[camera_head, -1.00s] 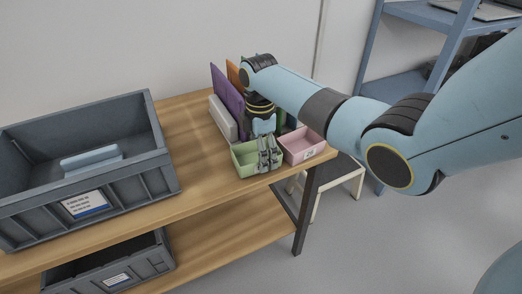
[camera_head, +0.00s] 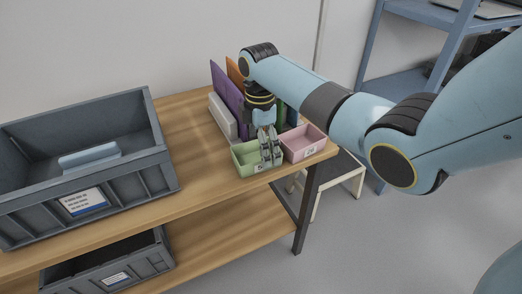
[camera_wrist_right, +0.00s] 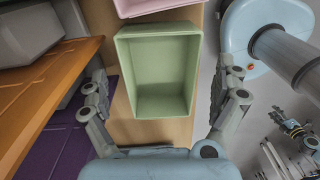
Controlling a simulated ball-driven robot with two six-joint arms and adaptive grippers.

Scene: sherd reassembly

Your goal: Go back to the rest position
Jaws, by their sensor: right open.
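My right gripper (camera_head: 270,150) is at the green tray (camera_head: 246,166) near the table's right end. The inside of the green tray looks empty in that view. My left gripper is not in view.
A pink tray (camera_head: 304,154) stands right of the green one. Purple (camera_head: 226,90) and orange (camera_head: 234,72) upright boards stand close behind the wrist. A large grey crate (camera_head: 152,130) holds a pale block (camera_head: 90,157) at left. The table (camera_head: 190,190) between is clear.

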